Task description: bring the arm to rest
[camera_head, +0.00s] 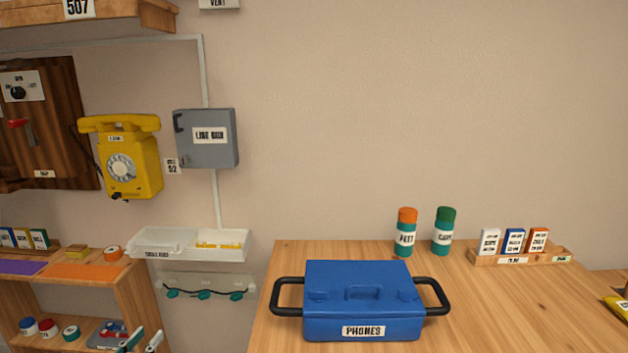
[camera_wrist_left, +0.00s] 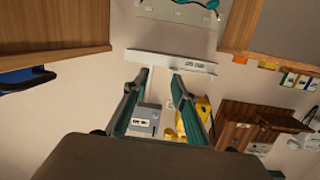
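My left gripper (camera_head: 144,340) shows at the bottom edge of the head view, with only its teal fingertips in sight, in front of the low shelf unit. In the left wrist view the two teal fingers of this gripper (camera_wrist_left: 156,80) stand apart with nothing held between them. Beyond them, that upside-down view shows the grey line box (camera_wrist_left: 145,120) and the yellow phone (camera_wrist_left: 196,118) on the wall. My right gripper is in neither view.
A blue case labelled PHONES (camera_head: 363,302) with black side handles stands on the wooden table (camera_head: 500,310). Two bottles and a card rack stand behind it. A white wall tray (camera_head: 172,251) and a yellow dial phone (camera_head: 130,165) are at left. Table right of the case is clear.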

